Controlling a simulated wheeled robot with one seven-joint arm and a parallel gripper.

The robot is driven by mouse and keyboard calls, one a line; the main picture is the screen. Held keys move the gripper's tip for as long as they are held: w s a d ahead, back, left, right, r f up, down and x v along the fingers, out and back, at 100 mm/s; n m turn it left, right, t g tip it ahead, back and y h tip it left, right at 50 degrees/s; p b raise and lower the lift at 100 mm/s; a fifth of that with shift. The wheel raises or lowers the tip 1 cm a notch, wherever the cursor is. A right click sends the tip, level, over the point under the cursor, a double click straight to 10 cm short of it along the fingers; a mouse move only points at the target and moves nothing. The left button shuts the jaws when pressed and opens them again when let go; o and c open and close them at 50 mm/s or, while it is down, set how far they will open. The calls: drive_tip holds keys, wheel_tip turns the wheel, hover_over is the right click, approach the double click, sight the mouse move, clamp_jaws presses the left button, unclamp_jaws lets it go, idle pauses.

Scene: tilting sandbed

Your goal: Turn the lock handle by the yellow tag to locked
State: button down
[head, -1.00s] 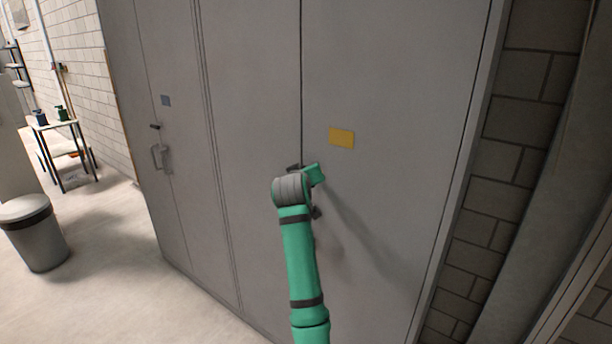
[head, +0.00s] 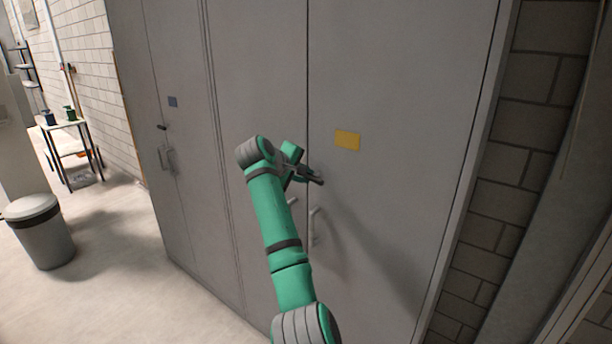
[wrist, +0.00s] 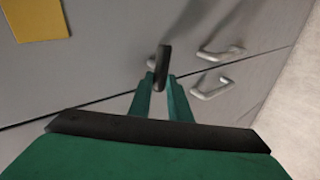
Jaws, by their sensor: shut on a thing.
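The yellow tag (head: 347,140) is on the right grey door, right of the seam; it also shows at the upper left of the wrist view (wrist: 38,18). The dark lock handle (head: 316,180) is just below and left of the tag, by the seam. In the wrist view the handle (wrist: 164,62) lies crosswise to the seam. My gripper (head: 301,172) comes to it from the left. In the wrist view its green fingers (wrist: 161,80) are shut on the near part of the handle, one on either side. The grip partly hides the handle.
Silver pull handles (head: 314,228) are below the lock handle, one on each side of the seam. Farther left are a blue tag (head: 172,101), another dark lock handle (head: 161,127) and more pull handles (head: 170,158). A bin (head: 40,231) stands on open floor at left.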

drive_tip(key=shift+f+n+g+h, duration=0.1)
drive_tip(key=shift+n+g+h, duration=0.3)
drive_tip(key=shift+f, duration=0.1)
idle(0.3)
drive_tip(key=c, duration=1.6)
unclamp_jaws()
drive_tip(key=shift+w, duration=0.1)
drive_tip(key=shift+c, duration=0.2)
drive_tip(key=shift+a, duration=0.1)
drive_tip(key=v, duration=1)
drive_tip(key=shift+s+a, duration=0.2)
drive_tip(key=shift+s, duration=0.1)
